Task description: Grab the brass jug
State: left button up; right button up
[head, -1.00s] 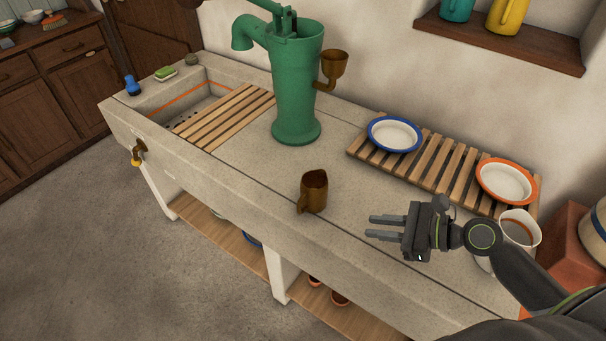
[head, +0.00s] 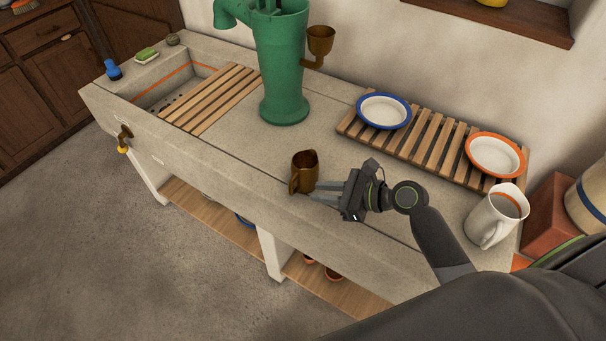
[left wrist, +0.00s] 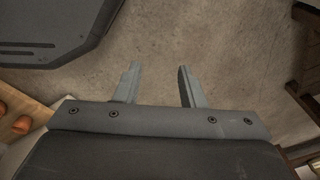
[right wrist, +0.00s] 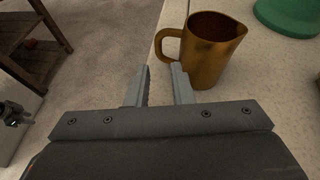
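The brass jug (head: 304,172) stands upright on the stone counter, left of my right gripper. It also shows in the right wrist view (right wrist: 212,55), where its handle points left. My right gripper (head: 317,191) is open and empty, its fingers pointing at the jug. In the right wrist view the gripper (right wrist: 161,72) has its fingertips just short of the handle; the right finger overlaps the jug's lower edge. I cannot tell whether it touches. My left gripper (left wrist: 158,72) is open and empty above the floor, seen only in the left wrist view.
A green pump (head: 282,70) stands behind the jug. A slatted rack (head: 431,150) holds a blue-rimmed bowl (head: 384,110) and an orange-rimmed bowl (head: 495,154). A white pitcher (head: 492,221) stands near my right arm. The counter left of the jug is clear.

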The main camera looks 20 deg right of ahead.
aim_at(293, 191)
jog(key=shift+w+a+f, duration=0.2)
jog(key=shift+w+a, duration=0.15)
jog(key=shift+a, duration=0.05)
jog(key=shift+w+a+f, duration=0.15)
jog(key=shift+w+a, duration=0.25)
jog(key=shift+a, duration=0.1)
jog(key=x, duration=0.4)
jog(key=shift+w+a+f+p, duration=0.15)
jog(key=shift+f+p, duration=0.1)
jog(key=shift+p, duration=0.15)
pick_arm(q)
jog(key=shift+s+r, duration=0.35)
jog(key=shift+s, duration=0.5)
pick_arm(e)
grip_shut()
jog(key=shift+r, duration=0.1)
